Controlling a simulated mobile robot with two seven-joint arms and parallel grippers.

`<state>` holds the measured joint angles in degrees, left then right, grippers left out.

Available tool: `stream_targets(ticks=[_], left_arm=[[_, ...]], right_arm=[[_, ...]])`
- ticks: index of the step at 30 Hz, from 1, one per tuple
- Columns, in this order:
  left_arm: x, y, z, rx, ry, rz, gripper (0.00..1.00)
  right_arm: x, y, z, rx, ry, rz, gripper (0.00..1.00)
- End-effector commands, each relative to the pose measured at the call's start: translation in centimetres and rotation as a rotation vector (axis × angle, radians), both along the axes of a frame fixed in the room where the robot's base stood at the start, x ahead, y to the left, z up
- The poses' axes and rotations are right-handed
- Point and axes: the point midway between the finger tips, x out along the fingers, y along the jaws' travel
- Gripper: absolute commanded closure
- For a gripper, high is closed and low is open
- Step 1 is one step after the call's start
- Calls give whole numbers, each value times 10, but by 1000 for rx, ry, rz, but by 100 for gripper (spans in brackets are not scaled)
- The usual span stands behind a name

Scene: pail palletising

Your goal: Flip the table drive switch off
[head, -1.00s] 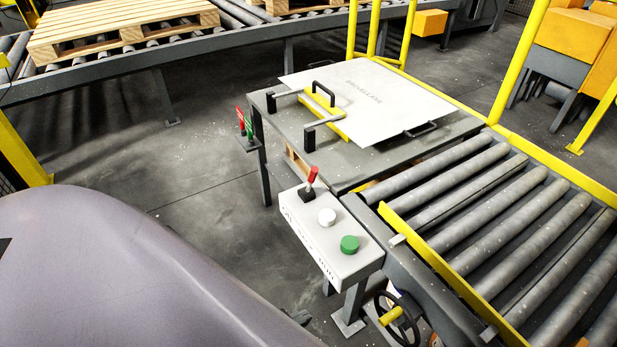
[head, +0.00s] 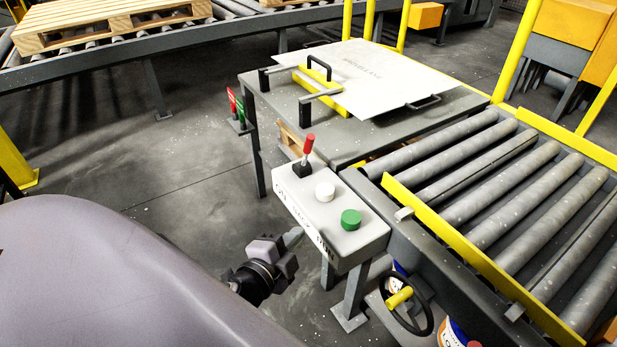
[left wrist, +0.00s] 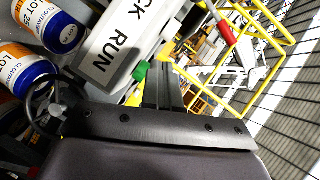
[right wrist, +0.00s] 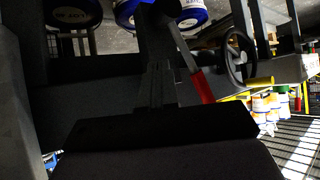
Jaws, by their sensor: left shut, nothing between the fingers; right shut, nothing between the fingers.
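The control box (head: 338,232) is a pale box on a post, with printed lettering on its front that includes "RUN". On its top are a red-handled lever switch (head: 306,152) on a black base, a white button (head: 325,191) and a green button (head: 351,219). The lever leans slightly, its red tip up. My left gripper (head: 293,236) is shut and empty, low in front of the box, below and apart from the lever. The left wrist view shows the box lettering, the green button (left wrist: 141,71) and my left fingers (left wrist: 167,88). My right gripper (right wrist: 158,88) shows shut and empty in the right wrist view.
A roller conveyor (head: 500,200) with a yellow rail lies right of the box. A handwheel (head: 405,303) is below it. Behind stands a grey table (head: 360,150) with a white plate (head: 385,80).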

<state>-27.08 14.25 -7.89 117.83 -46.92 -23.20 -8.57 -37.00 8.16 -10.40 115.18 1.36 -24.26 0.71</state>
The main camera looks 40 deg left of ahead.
Motion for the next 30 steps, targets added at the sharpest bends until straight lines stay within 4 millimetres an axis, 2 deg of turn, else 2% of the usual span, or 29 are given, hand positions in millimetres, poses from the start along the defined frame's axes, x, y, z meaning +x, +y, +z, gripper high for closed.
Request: stream_targets(ticks=[1,3,9,12,25,30], left_arm=[[10,7,-6,122,-57,-5,100],[19,14,4,279,-122,-4,100],[32,24,32,605,-259,21,100],[34,25,41,687,-292,32,100],[35,25,48,726,-307,39,100],[43,27,51,725,-307,39,100]], right_arm=[[1,2,-25,4,-3,4,100],[3,3,-37,6,-3,6,100],[8,4,-57,7,-11,11,100],[9,4,-59,7,-13,14,100],[12,5,-54,13,-22,15,100],[11,6,-52,16,-20,11,100]])
